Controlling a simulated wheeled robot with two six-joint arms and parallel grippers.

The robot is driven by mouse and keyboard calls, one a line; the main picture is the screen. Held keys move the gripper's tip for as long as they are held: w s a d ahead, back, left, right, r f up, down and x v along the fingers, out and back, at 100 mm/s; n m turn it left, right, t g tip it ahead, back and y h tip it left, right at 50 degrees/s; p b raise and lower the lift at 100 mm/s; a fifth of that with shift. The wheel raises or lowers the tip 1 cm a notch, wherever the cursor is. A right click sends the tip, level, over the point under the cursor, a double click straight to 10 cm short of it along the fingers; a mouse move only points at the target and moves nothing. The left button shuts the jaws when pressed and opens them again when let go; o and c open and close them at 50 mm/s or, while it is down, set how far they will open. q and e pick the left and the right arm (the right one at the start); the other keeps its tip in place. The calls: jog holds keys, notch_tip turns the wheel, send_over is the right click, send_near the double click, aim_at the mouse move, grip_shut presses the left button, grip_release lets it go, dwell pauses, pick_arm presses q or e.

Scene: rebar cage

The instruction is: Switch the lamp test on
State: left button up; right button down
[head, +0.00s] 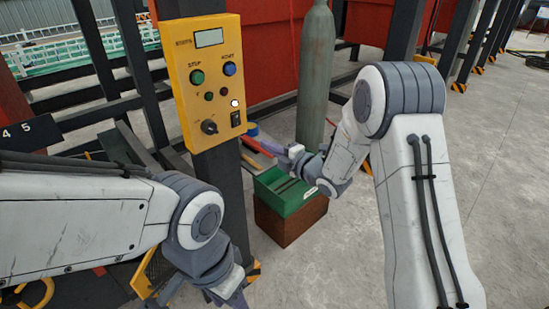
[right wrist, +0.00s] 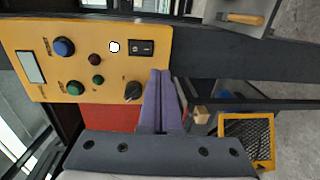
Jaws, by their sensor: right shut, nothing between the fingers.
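The yellow control panel (head: 195,75) is fixed to a dark post. It carries a display, a green and a blue button, small red and green lamps, a bright white round lamp (head: 234,103), a black rocker switch (head: 236,119) and a black rotary knob (head: 209,127). In the right wrist view the rocker switch (right wrist: 141,47) and knob (right wrist: 132,91) are close to my right gripper (right wrist: 162,74), which is shut and empty. In the head view my right gripper (head: 269,148) is right of the panel. My left gripper (head: 237,297) is low, below the panel; its fingers are unclear.
A green box (head: 285,193) on a brown block stands behind my right gripper. A tall grey-green cylinder (head: 315,75) stands behind it. Dark steel posts and bars fill the left and back. Open concrete floor lies at the right.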

jog(key=shift+f+v, duration=0.25)
jog(key=shift+v, duration=0.9)
jog(key=s+f+m+g+h, duration=0.1)
jog(key=s+m+g+h, duration=0.3)
jog(key=s+m, duration=0.5)
jog(key=s+a+m+g+h, duration=0.1)
jog(key=s+m+g+h, duration=0.4)
jog(key=s, duration=2.5)
jog(key=m+g, duration=0.4)
jog(key=shift+s+f+g, duration=0.3)
jog(key=shift+f, duration=0.05)
jog(key=shift+a, duration=0.1)
